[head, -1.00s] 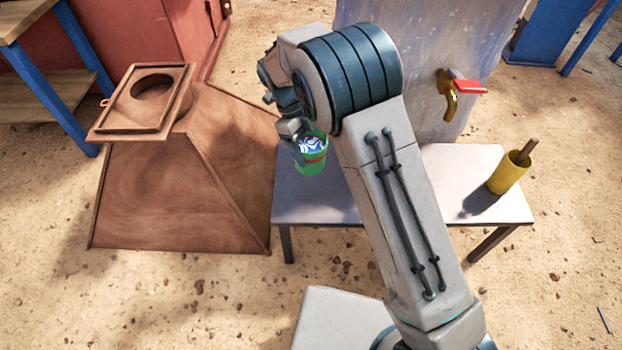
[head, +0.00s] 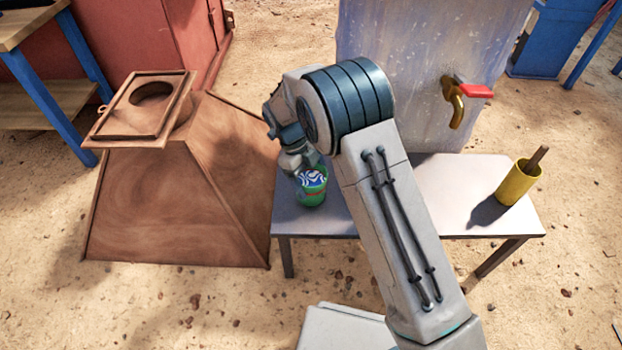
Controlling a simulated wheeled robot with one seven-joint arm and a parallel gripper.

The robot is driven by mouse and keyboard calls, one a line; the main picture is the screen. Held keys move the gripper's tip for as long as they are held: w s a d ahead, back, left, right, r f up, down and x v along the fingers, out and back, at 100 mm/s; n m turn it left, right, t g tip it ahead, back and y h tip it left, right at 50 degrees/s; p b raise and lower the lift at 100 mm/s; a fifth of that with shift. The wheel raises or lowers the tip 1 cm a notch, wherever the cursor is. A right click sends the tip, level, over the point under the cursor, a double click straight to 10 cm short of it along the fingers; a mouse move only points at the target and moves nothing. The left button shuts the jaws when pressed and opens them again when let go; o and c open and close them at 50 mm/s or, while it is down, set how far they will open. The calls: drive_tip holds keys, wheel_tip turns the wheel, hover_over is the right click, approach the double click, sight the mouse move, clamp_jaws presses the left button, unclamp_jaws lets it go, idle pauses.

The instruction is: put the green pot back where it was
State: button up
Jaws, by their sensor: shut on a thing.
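The green pot (head: 313,198) has a red band and something blue and white showing at its top. It is at the left end of the low grey table (head: 408,222), left of my arm. My gripper (head: 303,175) is shut on the pot at its rim. The pot looks upright. Whether its base touches the tabletop or hangs just above it, I cannot tell. My arm hides the middle of the table.
A yellow cup (head: 518,184) with a stick stands at the table's right end. A tank with a brass tap (head: 456,100) and red handle rises behind. A brown hopper (head: 170,210) with a framed opening stands left, close to the table. The table's left front is bare.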

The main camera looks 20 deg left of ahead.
drive_tip(key=o, duration=1.4)
drive_tip(key=shift+f, duration=0.1)
